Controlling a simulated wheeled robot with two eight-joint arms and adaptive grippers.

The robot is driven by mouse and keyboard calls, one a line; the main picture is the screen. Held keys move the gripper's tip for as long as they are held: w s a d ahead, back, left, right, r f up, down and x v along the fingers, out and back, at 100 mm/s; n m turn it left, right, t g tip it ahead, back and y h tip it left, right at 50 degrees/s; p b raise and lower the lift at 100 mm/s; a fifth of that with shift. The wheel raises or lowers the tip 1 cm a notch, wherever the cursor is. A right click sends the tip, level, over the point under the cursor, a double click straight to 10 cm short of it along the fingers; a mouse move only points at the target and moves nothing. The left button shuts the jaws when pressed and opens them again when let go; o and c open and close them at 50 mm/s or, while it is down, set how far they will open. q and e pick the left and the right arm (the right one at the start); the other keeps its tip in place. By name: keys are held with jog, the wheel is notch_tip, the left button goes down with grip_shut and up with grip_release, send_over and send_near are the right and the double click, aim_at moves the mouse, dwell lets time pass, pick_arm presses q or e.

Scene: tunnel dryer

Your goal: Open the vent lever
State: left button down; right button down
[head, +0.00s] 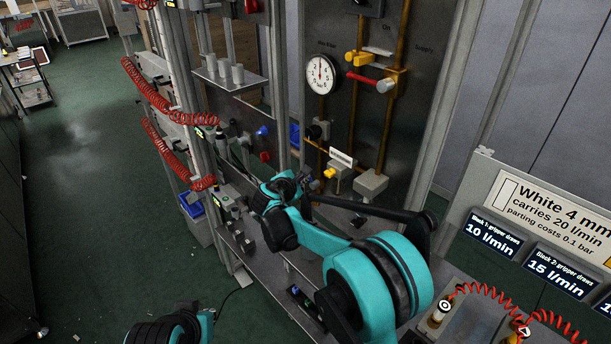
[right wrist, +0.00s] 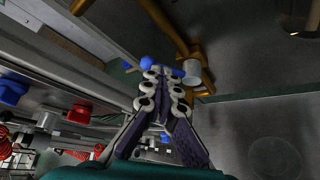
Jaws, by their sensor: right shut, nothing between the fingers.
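My right gripper (head: 314,184) is in front of the lower part of the dark valve panel (head: 340,120), small and partly hidden by my arm. In the right wrist view my right gripper (right wrist: 163,75) is shut and empty, its fingertips together. A blue piece (right wrist: 148,62) shows at or just behind the tips; I cannot tell whether they touch. No readable label marks the vent lever. On the panel are a red lever (head: 362,78) with a pale end and a small yellow handle (head: 330,173) beside a white label. My left gripper is not in view.
Brass pipes (head: 391,115) and a round gauge (head: 320,75) are on the panel. A pale round fitting (right wrist: 192,71) sits near the fingers. Metal posts (head: 290,70) stand left of the panel. A sign (head: 550,215) stands at right. The green floor aisle (head: 85,170) is clear.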

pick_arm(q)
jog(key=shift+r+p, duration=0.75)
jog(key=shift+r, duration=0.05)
pick_arm(e)
jog(key=shift+w+a+f+n+g+h, duration=0.25)
jog(key=shift+w+f+n+g+h, duration=0.15)
jog(key=shift+n+g, duration=0.35)
jog(key=shift+w+a+f+n+g+h, duration=0.3)
jog(key=shift+n+g+h, duration=0.15)
jog(key=shift+n+g, duration=0.35)
jog(key=shift+w+a+f+n+g+h, duration=0.2)
jog(key=shift+w+f+n+g+h, duration=0.2)
jog(key=shift+n+g, duration=0.35)
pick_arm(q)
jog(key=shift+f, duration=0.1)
pick_arm(e)
jog(key=shift+s+d, duration=0.1)
jog(key=shift+s, duration=0.1)
pick_arm(q)
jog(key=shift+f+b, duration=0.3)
jog(key=shift+b, duration=0.15)
pick_arm(e)
jog(key=shift+s+d+f, duration=0.3)
jog(key=shift+s+d, duration=0.05)
jog(key=shift+s, duration=0.1)
jog(key=shift+r, duration=0.1)
